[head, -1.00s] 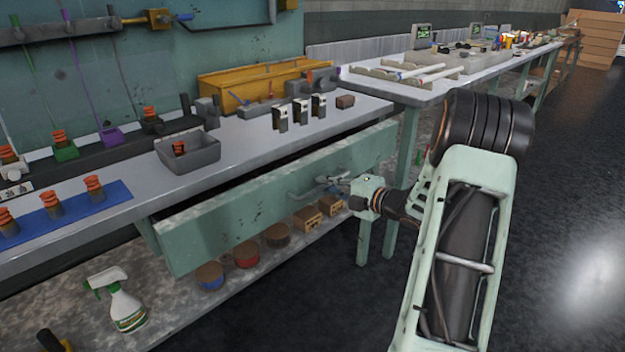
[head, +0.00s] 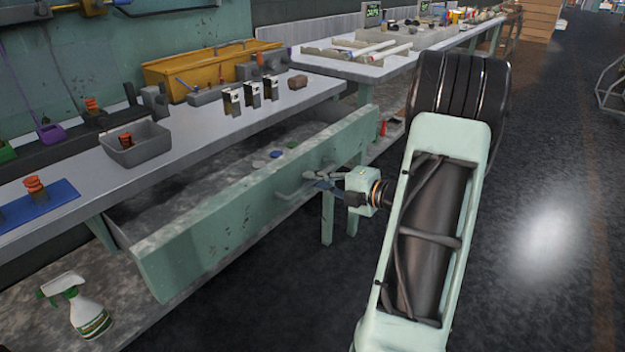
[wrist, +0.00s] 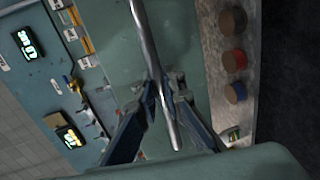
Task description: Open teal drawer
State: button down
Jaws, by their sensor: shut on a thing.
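The teal drawer (head: 225,225) under the workbench stands well open, with its grey interior (head: 185,190) showing behind the front panel. A few small items lie inside, among them a blue one (head: 276,154) and a green one (head: 291,145). The drawer's bar handle (head: 290,190) is on the outer face. My gripper (head: 322,178) is at the handle, right of the panel's middle. In the wrist view my gripper's fingers (wrist: 168,100) are closed around the metal handle bar (wrist: 148,40).
The workbench top (head: 200,140) holds a grey bin (head: 135,142), a yellow tray (head: 215,70) and small black-and-white devices (head: 252,94). A spray bottle (head: 82,305) stands on the lower shelf. The dark floor (head: 540,240) to the right is clear.

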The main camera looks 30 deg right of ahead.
jog(key=c, duration=2)
grip_release()
jog(key=v, duration=1.2)
